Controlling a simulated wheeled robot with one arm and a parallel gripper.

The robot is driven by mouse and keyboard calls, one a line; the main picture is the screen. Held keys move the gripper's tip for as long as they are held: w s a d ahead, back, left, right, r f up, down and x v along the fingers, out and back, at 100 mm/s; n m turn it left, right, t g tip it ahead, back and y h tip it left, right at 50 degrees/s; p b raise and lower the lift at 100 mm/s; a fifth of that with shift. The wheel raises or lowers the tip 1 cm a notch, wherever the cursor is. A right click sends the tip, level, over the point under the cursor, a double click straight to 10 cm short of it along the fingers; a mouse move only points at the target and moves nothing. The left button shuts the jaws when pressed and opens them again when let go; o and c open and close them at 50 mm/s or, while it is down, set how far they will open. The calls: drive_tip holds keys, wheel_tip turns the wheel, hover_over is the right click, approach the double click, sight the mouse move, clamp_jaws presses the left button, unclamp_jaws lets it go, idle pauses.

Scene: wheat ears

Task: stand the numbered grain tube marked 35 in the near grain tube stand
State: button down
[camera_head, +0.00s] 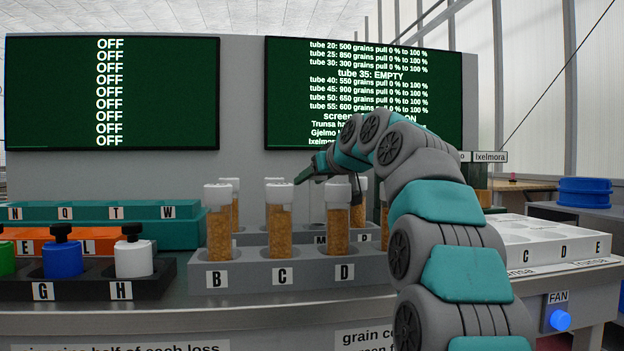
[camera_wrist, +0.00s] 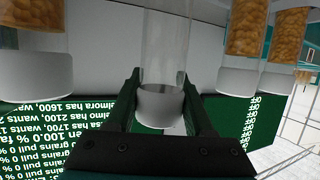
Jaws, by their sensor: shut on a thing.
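A clear, empty grain tube (camera_head: 317,207) shows behind the near stand, between its filled tubes. In the wrist view the clear tube (camera_wrist: 166,45), with its white cap (camera_wrist: 160,102), is between the two dark green fingers of my gripper (camera_wrist: 161,82), shut on it. My gripper also shows in the head view (camera_head: 312,170), near the tube's top. No number on the tube is readable; a screen lists tube 35 as empty. I cannot tell whether its foot is in the far stand. The near grey stand (camera_head: 230,279), marked B, C, D, holds filled, white-capped tubes, including one at C (camera_head: 279,235).
Filled tubes stand close around the held one, such as that at D (camera_head: 338,230). A far stand (camera_head: 320,239) shows an M label. Left are a dark rack (camera_head: 83,290) with capped containers and a teal rack (camera_head: 140,212). A white tray (camera_head: 570,240) is right.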

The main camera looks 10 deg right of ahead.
drive_tip(key=shift+f+b, duration=0.95)
drive_tip(key=shift+f, duration=0.25)
drive_tip(key=shift+c, duration=1)
unclamp_jaws()
drive_tip(key=shift+r, duration=0.15)
